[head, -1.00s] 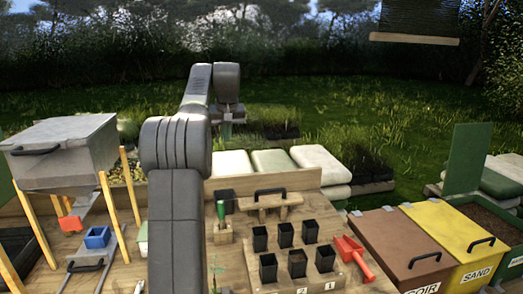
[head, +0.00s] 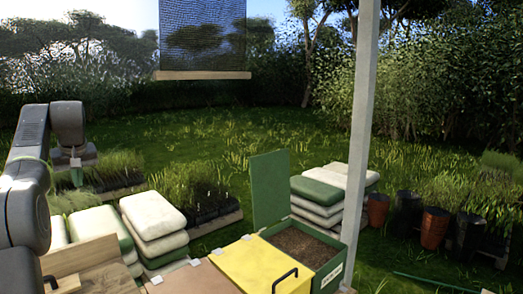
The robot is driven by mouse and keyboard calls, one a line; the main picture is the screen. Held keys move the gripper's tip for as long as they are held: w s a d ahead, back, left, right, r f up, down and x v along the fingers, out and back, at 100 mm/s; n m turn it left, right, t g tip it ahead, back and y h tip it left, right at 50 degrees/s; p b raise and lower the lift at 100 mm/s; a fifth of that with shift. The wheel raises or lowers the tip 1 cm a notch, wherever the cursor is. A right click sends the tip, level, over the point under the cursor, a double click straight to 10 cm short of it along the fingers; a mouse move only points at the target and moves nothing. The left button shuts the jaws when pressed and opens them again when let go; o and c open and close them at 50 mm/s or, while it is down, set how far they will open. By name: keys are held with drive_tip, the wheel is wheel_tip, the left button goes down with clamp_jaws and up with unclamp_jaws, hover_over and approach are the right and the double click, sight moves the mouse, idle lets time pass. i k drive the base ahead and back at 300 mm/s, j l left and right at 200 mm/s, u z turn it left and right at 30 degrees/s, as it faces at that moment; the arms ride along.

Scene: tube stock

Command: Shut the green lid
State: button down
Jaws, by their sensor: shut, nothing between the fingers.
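The green lid (head: 270,188) stands open, upright at the back edge of a green bin (head: 328,272). Dark brown soil (head: 302,243) shows in the open bin. My gripper (head: 77,176) points down at the far left of the view, small in the picture, its fingers together with nothing in them. It is well to the left of the lid and apart from it.
A shut yellow lid (head: 262,265) with a black handle (head: 285,281) is left of the green bin, and a brown lid (head: 190,280) beyond it. Stacked sacks (head: 320,195) stand behind the bin. A grey post (head: 360,130) rises at its right.

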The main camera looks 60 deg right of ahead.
sight(270, 172)
drive_tip(key=k+l, duration=0.1)
drive_tip(key=l, duration=0.75)
drive_tip(key=k+l, duration=0.1)
drive_tip(key=l, duration=0.75)
drive_tip(key=k+l, duration=0.1)
drive_tip(key=l, duration=0.75)
